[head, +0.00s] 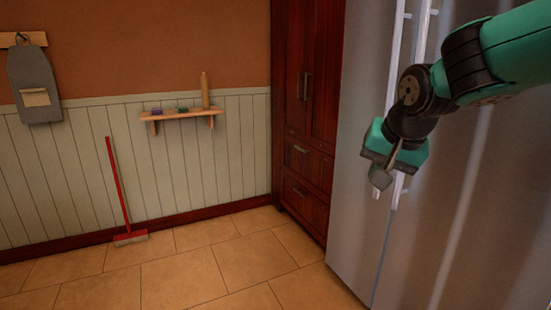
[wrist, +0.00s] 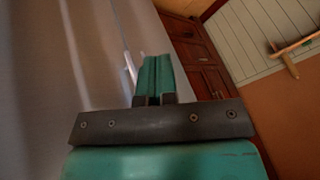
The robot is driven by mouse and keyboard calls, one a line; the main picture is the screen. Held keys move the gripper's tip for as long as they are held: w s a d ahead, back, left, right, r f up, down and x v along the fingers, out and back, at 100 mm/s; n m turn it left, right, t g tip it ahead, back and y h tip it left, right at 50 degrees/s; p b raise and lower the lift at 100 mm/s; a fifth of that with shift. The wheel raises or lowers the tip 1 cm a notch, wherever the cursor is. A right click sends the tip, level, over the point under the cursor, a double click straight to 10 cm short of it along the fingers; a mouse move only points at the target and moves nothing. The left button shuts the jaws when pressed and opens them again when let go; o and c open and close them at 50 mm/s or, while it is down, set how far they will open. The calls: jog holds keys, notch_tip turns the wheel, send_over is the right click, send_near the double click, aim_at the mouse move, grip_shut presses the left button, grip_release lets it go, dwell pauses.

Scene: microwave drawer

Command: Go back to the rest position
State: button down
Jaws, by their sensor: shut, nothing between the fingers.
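My gripper (head: 381,180) hangs in front of the steel fridge (head: 362,120) at the right of the head view, with my green and black arm reaching in from the upper right. Its fingers are together and hold nothing. In the wrist view the shut green fingers (wrist: 155,76) point away from the camera, with the fridge front to their left. In the head view the gripper overlaps the long fridge handles (head: 397,60); I cannot tell whether it touches them.
A dark red wooden cabinet (head: 305,120) stands left of the fridge. A wall shelf (head: 180,115) holds a bottle and small items. A red broom (head: 118,190) leans on the wall, and an apron (head: 33,85) hangs at far left. The tiled floor (head: 190,270) is clear.

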jog(key=s+a+f+n+g+y, duration=0.15)
jog(key=s+n, duration=0.25)
jog(key=s, duration=0.5)
jog(key=s+a+f+n+g+y+p, duration=0.1)
jog(key=s+f+n+g, duration=0.2)
jog(key=s, duration=0.6)
jog(key=s+a+f+n+g+y, duration=0.15)
jog(key=s+n, duration=0.25)
jog(key=s, duration=0.5)
notch_tip(320, 180, up, 14)
jog(key=h+p, duration=0.1)
jog(key=p, duration=1.2)
jog(key=shift+w+a, duration=0.15)
jog(key=shift+w, duration=0.05)
